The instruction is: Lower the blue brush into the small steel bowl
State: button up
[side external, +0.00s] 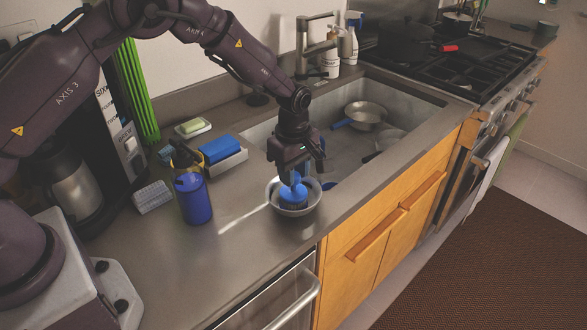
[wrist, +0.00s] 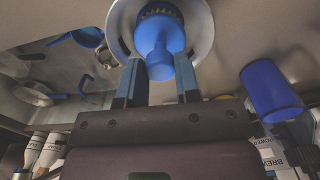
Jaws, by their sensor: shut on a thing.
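The blue brush (side external: 293,195) has a rounded blue top and dark bristles pointing down. My gripper (side external: 294,178) is shut on its upper part from above. The small steel bowl (side external: 311,213) stands on the counter by the sink's front left corner, and the brush is inside its rim in the side view. Whether the bristles touch the bowl's floor I cannot tell. In the wrist view the brush (wrist: 158,45) is between the two fingers (wrist: 160,88), with the bowl (wrist: 204,25) around and behind it.
A grey sponge (side external: 152,197) lies further left. The sink (side external: 344,148) holds pans. The counter in front of the cup is clear.

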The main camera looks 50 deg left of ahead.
jog(key=shift+f, duration=0.5)
dwell(0.3)
jog(key=o, duration=1)
